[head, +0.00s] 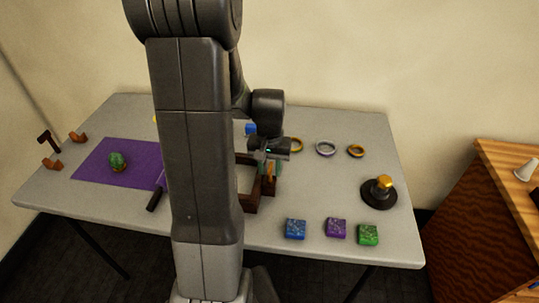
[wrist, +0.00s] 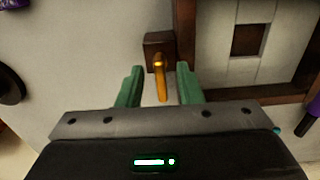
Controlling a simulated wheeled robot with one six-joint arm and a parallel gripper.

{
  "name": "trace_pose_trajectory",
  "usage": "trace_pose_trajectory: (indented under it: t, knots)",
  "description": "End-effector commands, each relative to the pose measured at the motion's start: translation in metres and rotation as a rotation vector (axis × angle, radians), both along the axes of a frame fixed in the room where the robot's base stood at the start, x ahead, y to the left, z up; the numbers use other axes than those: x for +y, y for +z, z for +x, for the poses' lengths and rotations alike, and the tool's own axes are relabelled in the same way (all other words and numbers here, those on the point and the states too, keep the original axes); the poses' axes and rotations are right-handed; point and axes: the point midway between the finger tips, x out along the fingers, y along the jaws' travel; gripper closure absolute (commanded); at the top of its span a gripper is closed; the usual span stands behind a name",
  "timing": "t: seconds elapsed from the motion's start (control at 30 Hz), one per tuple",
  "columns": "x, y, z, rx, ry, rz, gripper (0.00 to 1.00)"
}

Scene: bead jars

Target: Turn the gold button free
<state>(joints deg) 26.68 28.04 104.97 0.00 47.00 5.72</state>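The gold button (wrist: 161,82) is a narrow gold bar on a small dark brown block (wrist: 154,40) beside a wooden frame (wrist: 187,60). In the wrist view it points down the picture, between my gripper's two green fingers. My gripper (wrist: 160,69) is open, with a visible gap on each side of the button. In the head view my gripper (head: 272,164) is over the right side of the frame (head: 247,203); my arm hides part of the frame.
A black round base with a gold top (head: 379,192) stands at the right. Blue (head: 295,229), purple (head: 336,228) and green (head: 368,235) blocks lie along the front. Several rings lie behind. A purple mat (head: 95,165) holds a green egg-like object (head: 117,161).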

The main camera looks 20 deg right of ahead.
Motion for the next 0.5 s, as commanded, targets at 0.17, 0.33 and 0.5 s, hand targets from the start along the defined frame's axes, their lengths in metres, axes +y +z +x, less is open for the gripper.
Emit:
trace_pose_trajectory:
  t: [0.17, 0.33, 0.5]
  knots:
    - [0.0, 0.028, 0.001, -0.006, 0.0, -0.002, 0.67]
    - [-0.001, 0.069, 0.001, -0.007, 0.0, -0.003, 0.67]
    - [0.0, 0.104, 0.001, -0.005, 0.0, -0.002, 0.67]
